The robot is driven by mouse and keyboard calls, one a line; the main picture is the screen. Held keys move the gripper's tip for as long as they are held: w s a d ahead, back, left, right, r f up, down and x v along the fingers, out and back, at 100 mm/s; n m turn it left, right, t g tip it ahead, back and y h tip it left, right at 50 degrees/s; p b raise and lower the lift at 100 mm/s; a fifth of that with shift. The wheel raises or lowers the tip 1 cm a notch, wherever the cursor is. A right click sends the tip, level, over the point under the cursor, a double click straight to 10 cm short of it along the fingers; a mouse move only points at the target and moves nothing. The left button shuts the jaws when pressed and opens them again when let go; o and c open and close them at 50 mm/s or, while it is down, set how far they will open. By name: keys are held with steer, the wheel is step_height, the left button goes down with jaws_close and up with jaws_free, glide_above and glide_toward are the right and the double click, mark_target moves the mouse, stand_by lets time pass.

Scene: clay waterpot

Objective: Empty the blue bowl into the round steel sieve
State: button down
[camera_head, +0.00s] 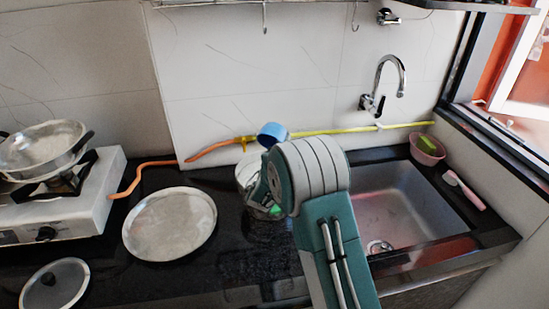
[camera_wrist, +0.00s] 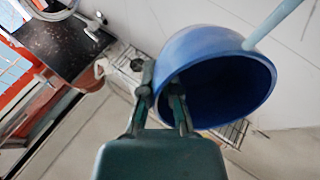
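The blue bowl (camera_head: 272,133) shows in the head view just above my arm's end, in front of the wall tiles. In the wrist view the blue bowl (camera_wrist: 205,50) is large, with a pale blue handle. My gripper (camera_wrist: 161,82) pinches its wall, one finger outside and one inside. The inside is dark and I cannot see any contents. My gripper is mostly hidden behind my arm in the head view. A wide, round, steel-coloured piece with a low rim, seemingly the sieve (camera_head: 170,222), lies flat on the black counter, left of my arm. Its mesh cannot be made out.
A stove (camera_head: 100,190) with a steel pan (camera_head: 40,150) stands at the left. A glass lid (camera_head: 55,285) lies at front left. A white pot (camera_head: 245,172) is partly hidden behind my arm. The sink (camera_head: 405,205) and a pink basin (camera_head: 427,152) are at right.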

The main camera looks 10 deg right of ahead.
steer(key=shift+w+d+r+g+y, duration=0.1)
steer(key=shift+w+r+g+y, duration=0.1)
steer(key=shift+r+g, duration=0.35)
steer(key=shift+w+d+r+g+y, duration=0.1)
steer(key=shift+r+g+y, duration=0.15)
steer(key=shift+r, duration=0.6)
steer(key=shift+w+d+f+m+g+y, duration=0.1)
steer(key=shift+w+d+f+g+y, duration=0.15)
steer(key=shift+g, duration=0.35)
steer(key=shift+w+d+f+m+g+y, duration=0.1)
steer(key=shift+w+g+y, duration=0.1)
steer(key=shift+g+y, duration=0.3)
steer(key=shift+w+d+f+m+g+y, duration=0.1)
steer(key=shift+w+d+g+y, duration=0.1)
steer(key=shift+g, duration=0.5)
steer(key=shift+w+f, duration=0.1)
steer(key=shift+f, duration=0.05)
steer(key=shift+g, duration=0.3)
steer(key=shift+w+d+g+y, duration=0.2)
steer(key=shift+w+g+y, duration=0.1)
steer(key=shift+g+y, duration=0.6)
steer(key=shift+d+g, duration=0.1)
steer(key=shift+g, duration=0.2)
steer(key=shift+y, duration=0.3)
steer(key=shift+w+d+g+y, duration=0.15)
steer(key=shift+g+y, duration=0.25)
steer(key=shift+g, duration=0.2)
steer(key=shift+w+f+g+y, duration=0.1)
steer(key=shift+g+y, duration=0.3)
steer(key=shift+g, duration=0.1)
